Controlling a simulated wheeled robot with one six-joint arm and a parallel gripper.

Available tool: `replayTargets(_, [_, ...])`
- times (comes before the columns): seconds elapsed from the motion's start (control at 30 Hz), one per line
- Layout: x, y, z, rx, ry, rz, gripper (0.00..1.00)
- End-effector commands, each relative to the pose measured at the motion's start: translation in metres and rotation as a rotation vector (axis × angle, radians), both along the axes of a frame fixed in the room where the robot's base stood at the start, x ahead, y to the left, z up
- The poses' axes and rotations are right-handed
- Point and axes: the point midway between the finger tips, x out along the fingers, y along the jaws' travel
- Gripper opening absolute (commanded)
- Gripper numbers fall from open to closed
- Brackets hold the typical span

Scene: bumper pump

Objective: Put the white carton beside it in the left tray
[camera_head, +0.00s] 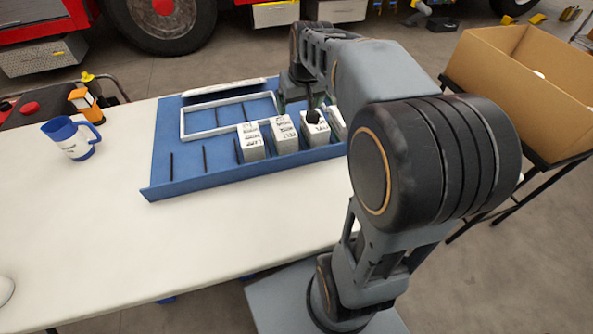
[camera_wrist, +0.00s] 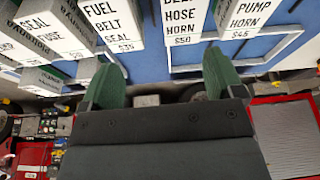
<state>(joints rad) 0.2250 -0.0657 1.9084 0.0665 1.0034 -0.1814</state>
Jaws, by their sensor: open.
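Several white cartons with black lettering stand in a row on a blue tray (camera_head: 200,178); one white carton (camera_head: 285,134) is near the row's middle. In the wrist view, cartons labelled "FUEL BELT SEAL" (camera_wrist: 113,24), "HOSE HORN" (camera_wrist: 185,20) and "PUMP HORN" (camera_wrist: 245,14) lie ahead of my gripper (camera_wrist: 162,82). Its green fingers are open, apart from each other, with no carton between them. In the head view my arm hides part of the row's right end. Which carton the task means, and a separate left tray, I cannot tell.
A white rectangular frame (camera_head: 182,124) lies on the blue tray, behind the row. The tray's left slots are empty. A blue and white jug (camera_head: 70,139) stands on the white table (camera_head: 100,235). A cardboard box (camera_head: 515,95) stands at right. The table's front left is mostly clear.

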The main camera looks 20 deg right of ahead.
Motion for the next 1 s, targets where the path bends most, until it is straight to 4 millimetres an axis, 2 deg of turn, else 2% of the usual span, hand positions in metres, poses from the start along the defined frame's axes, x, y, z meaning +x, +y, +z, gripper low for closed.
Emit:
replayTargets(0.03, [-0.026,0.02,-0.007,-0.002,0.006,0.016,0.87])
replayTargets(0.2, [-0.094,0.056,-0.038,-0.005,0.028,0.04,0.87])
replayTargets(0.3, [-0.12,0.067,-0.054,-0.007,0.036,0.049,0.87])
replayTargets(0.4, [-0.137,0.072,-0.065,-0.009,0.043,0.054,0.87])
replayTargets(0.57, [-0.147,0.077,-0.072,-0.01,0.046,0.057,0.87])
replayTargets(1.0, [-0.147,0.077,-0.072,-0.009,0.047,0.056,0.87])
